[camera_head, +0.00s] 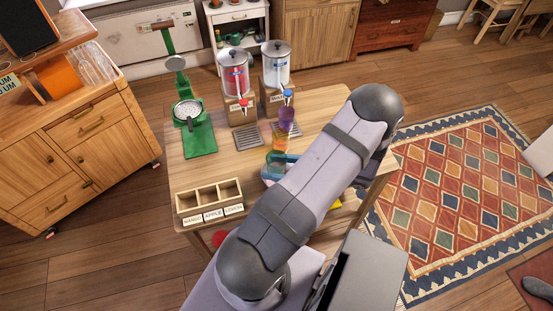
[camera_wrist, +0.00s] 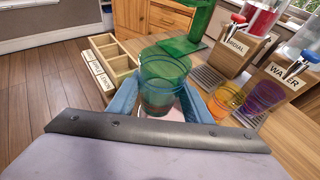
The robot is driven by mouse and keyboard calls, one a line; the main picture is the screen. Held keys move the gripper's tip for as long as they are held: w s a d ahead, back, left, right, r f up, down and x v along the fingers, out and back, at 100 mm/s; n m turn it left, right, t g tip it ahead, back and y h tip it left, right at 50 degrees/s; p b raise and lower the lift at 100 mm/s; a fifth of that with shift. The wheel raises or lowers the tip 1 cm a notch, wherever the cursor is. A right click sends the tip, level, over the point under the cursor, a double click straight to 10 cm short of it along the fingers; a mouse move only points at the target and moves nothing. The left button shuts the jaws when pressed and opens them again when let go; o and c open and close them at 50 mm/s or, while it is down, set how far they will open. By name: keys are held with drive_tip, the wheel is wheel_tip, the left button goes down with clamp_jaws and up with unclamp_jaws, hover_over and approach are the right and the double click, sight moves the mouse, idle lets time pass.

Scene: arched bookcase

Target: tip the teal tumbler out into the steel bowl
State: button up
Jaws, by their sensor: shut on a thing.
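The teal tumbler (camera_wrist: 165,75) is see-through and stands between the two blue fingers of my gripper (camera_wrist: 162,92) in the wrist view. The fingers are shut on it, one on each side. It looks roughly upright, and I cannot tell what is inside it. I cannot make out a steel bowl for certain in either view; my arm covers part of the table.
An orange tumbler (camera_wrist: 228,97) and a purple tumbler (camera_wrist: 264,96) stand near the cordial (camera_head: 233,72) and water (camera_head: 277,65) dispensers. A green press (camera_head: 200,140) stands at the back left. A labelled wooden compartment box (camera_head: 209,200) sits front left. Wood between them is bare.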

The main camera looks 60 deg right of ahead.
sight(277, 159)
drive_tip(key=shift+r, duration=0.15)
